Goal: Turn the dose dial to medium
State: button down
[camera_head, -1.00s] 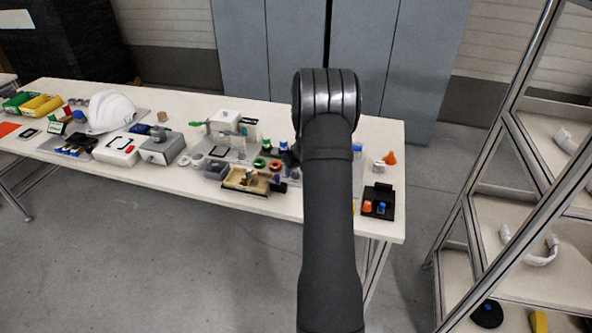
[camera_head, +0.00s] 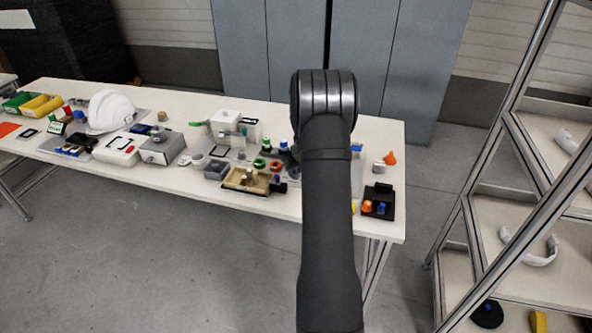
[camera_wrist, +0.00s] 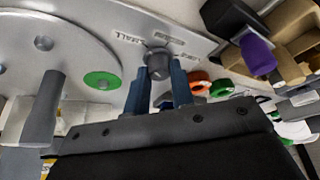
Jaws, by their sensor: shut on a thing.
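In the wrist view, a grey plate (camera_wrist: 205,47) carries a dark round knob, the dose dial (camera_wrist: 158,63). Small lettering stands beside it, one word partly readable as "SMALL"; the other marks are too small to read. My gripper (camera_wrist: 161,80) has its two blue fingers on either side of the dial and is shut on it. The dial's pointer and exact setting cannot be made out. In the head view my own arm hides the gripper and dial.
A grey post (camera_wrist: 43,110) and a green disc (camera_wrist: 102,80) stand left of the dial in the wrist view. A purple-capped part (camera_wrist: 257,54) is at upper right. In the head view, a white helmet (camera_head: 111,110) and several small parts crowd the table (camera_head: 215,188).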

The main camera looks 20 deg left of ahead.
jog(key=m+h, duration=0.1)
jog(key=m, duration=0.1)
jog(key=m+h, duration=0.1)
jog(key=m, duration=0.2)
jog(key=shift+s+a+t, duration=0.15)
jog(key=shift+t, duration=0.25)
jog(key=shift+a+f+m+h, duration=0.1)
jog(key=shift+m+h, duration=0.4)
jog(key=shift+m, duration=1)
jog(key=shift+m+h, duration=0.5)
jog(key=shift+m, duration=1)
jog(key=c, duration=1.2)
grip_release()
jog(key=shift+c, duration=0.2)
jog(key=v, duration=1.7)
jog(key=shift+s+a, duration=0.15)
jog(key=shift+a, duration=0.05)
